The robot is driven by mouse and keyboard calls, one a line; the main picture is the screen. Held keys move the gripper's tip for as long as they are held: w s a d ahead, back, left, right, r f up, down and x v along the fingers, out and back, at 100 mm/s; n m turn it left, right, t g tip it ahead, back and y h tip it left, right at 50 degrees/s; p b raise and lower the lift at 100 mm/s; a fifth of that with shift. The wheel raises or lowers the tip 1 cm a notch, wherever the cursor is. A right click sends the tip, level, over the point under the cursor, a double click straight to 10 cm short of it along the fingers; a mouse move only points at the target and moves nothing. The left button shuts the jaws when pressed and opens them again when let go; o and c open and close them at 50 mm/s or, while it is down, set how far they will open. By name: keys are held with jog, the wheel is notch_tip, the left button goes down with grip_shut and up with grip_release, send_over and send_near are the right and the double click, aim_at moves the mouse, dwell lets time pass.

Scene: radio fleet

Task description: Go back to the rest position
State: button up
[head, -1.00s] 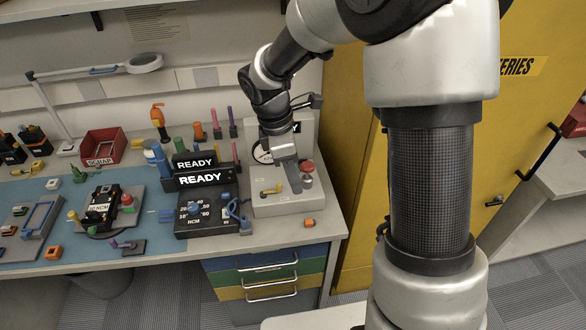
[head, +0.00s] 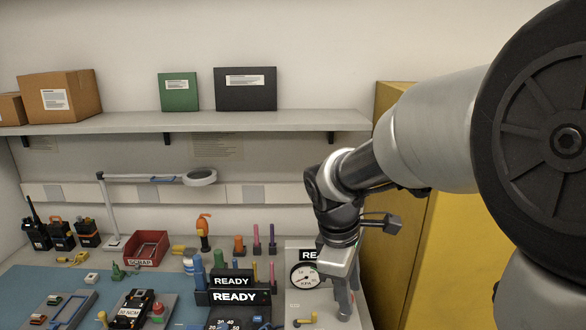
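My gripper (head: 345,300) hangs at the right end of the workbench, pointing down in front of the pale tester with a round dial gauge (head: 304,276). The fingers are small and partly merged with the tester behind them, so I cannot tell whether they are open or shut. No held object is visible. My arm comes in from the right side of the picture and is bent downward at the wrist.
Black READY displays (head: 233,297) stand left of my gripper. A red SCRAP bin (head: 146,248), a desk lamp (head: 199,177) and several radios (head: 62,235) are further left. A shelf (head: 200,127) with boxes runs above. A yellow cabinet (head: 440,260) stands at right.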

jog(key=s+d+r+m+t+y+p, duration=0.2)
jog(key=s+r+m+t+p, duration=0.1)
jog(key=s+r+m, duration=0.9)
jog(key=s+t, duration=0.1)
jog(key=s, duration=0.1)
jog(key=shift+s+d+r+m, duration=0.2)
jog(key=shift+s+r+m, duration=0.1)
jog(key=shift+s+m, duration=0.1)
